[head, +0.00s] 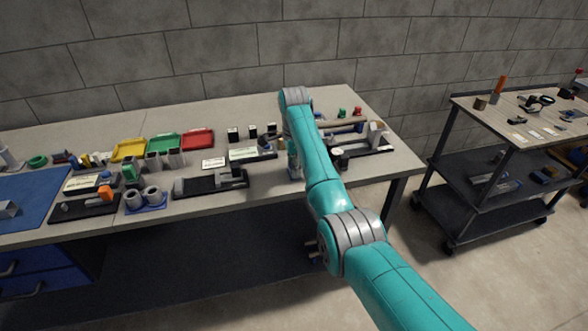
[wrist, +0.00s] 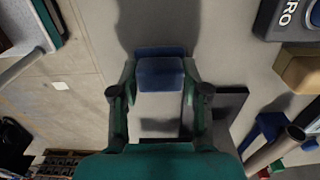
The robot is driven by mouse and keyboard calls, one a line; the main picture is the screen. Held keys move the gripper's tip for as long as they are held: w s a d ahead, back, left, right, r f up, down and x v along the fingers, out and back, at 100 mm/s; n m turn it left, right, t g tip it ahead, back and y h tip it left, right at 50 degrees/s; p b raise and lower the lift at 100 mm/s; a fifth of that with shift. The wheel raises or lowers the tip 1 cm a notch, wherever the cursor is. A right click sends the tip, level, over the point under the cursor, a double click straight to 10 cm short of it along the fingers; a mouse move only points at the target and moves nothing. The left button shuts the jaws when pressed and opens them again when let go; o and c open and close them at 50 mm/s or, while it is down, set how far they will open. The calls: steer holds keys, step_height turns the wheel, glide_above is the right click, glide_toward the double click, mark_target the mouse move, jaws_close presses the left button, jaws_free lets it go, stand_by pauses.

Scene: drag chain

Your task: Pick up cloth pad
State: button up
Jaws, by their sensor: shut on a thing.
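In the wrist view, a blue cloth pad (wrist: 160,76) sits between the two fingertips of my gripper (wrist: 160,84). My gripper is shut on the pad, with one finger at each side. A shadow lies on the pale surface around it, but I cannot tell how far the pad is from that surface. In the head view, my arm reaches over the right part of the workbench (head: 255,198). The pad cannot be made out there, and the fingertips are not clear.
Yellow (head: 129,150), green (head: 163,143) and red (head: 198,139) trays stand left of my arm. A dark fixture (head: 210,183) lies near the front edge. Small parts and another fixture (head: 362,144) are close on the right. A shelved cart (head: 505,165) stands farther right.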

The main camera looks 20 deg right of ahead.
step_height(320, 180, up, 10)
steer(key=shift+f, duration=0.1)
stand_by(0.4)
